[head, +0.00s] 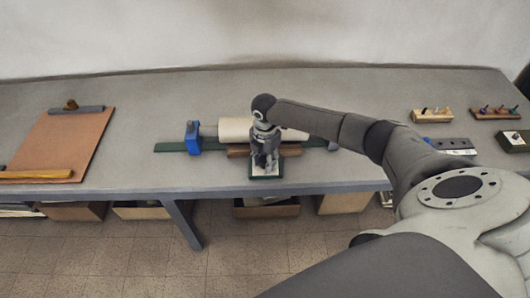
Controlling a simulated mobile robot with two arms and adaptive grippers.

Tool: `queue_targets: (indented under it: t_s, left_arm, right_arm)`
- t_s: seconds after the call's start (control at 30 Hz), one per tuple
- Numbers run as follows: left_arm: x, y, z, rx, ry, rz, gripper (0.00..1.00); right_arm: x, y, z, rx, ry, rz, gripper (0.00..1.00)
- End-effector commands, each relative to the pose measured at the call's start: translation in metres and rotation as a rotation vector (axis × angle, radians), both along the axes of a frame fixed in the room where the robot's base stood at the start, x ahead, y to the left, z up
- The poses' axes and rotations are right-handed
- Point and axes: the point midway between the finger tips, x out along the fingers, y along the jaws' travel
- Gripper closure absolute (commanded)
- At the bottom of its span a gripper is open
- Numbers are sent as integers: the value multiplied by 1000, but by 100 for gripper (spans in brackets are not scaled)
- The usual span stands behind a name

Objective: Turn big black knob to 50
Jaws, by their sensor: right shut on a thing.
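A small dark green box with a pale top plate (266,175) stands near the front edge of the table, at the middle. My right gripper (265,163) reaches down over it from above, shut on what looks like the black knob on its top. The fingers hide the knob, and I cannot read its scale or setting. Another small box with a dark knob (514,139) stands at the far right of the table. My left gripper is not in view.
Behind the gripped box lie a cream roller (234,129), a blue clamp (193,137) and a green rail (170,147). An orange-brown board (62,142) lies at the left. Grey table (130,110) is clear between.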

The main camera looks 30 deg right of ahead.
Motion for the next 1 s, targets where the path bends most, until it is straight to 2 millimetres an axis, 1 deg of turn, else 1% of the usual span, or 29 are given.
queue_targets:
  t_s: [0.3, 0.6, 0.8, 1.0]
  left_arm:
    - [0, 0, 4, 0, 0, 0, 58]
    - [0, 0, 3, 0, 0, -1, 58]
    - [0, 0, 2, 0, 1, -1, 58]
    - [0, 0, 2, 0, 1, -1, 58]
  right_arm:
    - [0, 1, 0, 2, 0, 299, 91]
    - [-1, 1, 0, 2, 0, 549, 91]
    - [-1, 1, 0, 2, 0, 666, 91]
    - [-1, 1, 0, 2, 0, 734, 91]
